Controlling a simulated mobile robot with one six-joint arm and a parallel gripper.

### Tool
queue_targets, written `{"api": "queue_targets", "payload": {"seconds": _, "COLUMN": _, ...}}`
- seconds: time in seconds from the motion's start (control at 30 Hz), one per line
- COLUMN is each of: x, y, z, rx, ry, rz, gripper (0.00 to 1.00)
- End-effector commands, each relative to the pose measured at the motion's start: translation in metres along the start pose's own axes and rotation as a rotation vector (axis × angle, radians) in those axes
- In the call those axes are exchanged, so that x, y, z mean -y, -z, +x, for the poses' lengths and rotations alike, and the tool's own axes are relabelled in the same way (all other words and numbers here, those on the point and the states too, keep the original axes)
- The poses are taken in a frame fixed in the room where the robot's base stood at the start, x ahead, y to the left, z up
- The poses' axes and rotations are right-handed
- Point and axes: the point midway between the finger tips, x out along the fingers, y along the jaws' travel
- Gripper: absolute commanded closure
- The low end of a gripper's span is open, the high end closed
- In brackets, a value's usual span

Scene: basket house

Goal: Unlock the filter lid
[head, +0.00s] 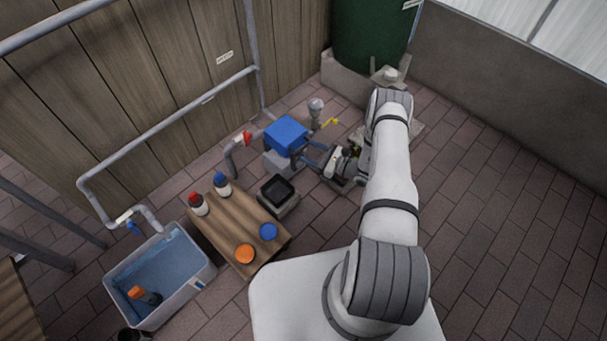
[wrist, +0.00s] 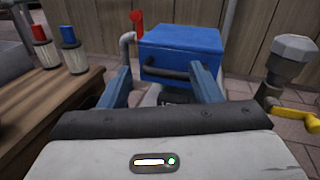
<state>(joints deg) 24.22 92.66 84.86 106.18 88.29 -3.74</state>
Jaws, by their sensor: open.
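The filter box has a blue lid (head: 287,134) and a pale base (head: 277,161) on the paved floor near the wooden wall. In the wrist view the blue lid (wrist: 180,50) is straight ahead and looks closed. A dark bar handle (wrist: 173,73) runs across its front. My gripper (head: 307,156) reaches toward the box from the right. In the wrist view my gripper (wrist: 165,78) is open, one blue finger on each side of the handle. I cannot tell whether the fingers touch the lid.
A red-handled valve (head: 246,138) is left of the box, and a yellow-handled valve (head: 329,122) is right. A wooden table (head: 233,225) holds red-topped and blue-topped filters and orange and blue discs. A water tub (head: 203,262) stands left. Paving at right is clear.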

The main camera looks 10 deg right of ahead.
Motion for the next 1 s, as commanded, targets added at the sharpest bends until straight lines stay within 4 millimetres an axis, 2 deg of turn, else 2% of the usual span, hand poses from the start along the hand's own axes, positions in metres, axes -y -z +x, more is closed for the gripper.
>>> {"api": "queue_targets", "payload": {"seconds": 0.03, "x": -0.006, "y": 0.036, "z": -0.008, "rx": 0.001, "ry": 0.050, "rz": 0.028, "gripper": 0.42}}
{"api": "queue_targets", "payload": {"seconds": 0.1, "x": -0.011, "y": 0.066, "z": -0.018, "rx": 0.002, "ry": 0.116, "rz": 0.054, "gripper": 0.42}}
{"api": "queue_targets", "payload": {"seconds": 0.2, "x": -0.017, "y": 0.099, "z": -0.030, "rx": 0.004, "ry": 0.191, "rz": 0.081, "gripper": 0.42}}
{"api": "queue_targets", "payload": {"seconds": 0.3, "x": -0.022, "y": 0.120, "z": -0.039, "rx": 0.003, "ry": 0.241, "rz": 0.098, "gripper": 0.42}}
{"api": "queue_targets", "payload": {"seconds": 0.47, "x": -0.024, "y": 0.133, "z": -0.041, "rx": 0.004, "ry": 0.275, "rz": 0.107, "gripper": 0.42}}
{"api": "queue_targets", "payload": {"seconds": 0.57, "x": -0.021, "y": 0.134, "z": -0.031, "rx": 0.004, "ry": 0.275, "rz": 0.107, "gripper": 0.42}}
{"api": "queue_targets", "payload": {"seconds": 0.8, "x": -0.012, "y": 0.134, "z": 0.007, "rx": 0.004, "ry": 0.273, "rz": 0.107, "gripper": 0.42}}
{"api": "queue_targets", "payload": {"seconds": 1.0, "x": -0.005, "y": 0.134, "z": 0.027, "rx": 0.003, "ry": 0.274, "rz": 0.107, "gripper": 0.42}}
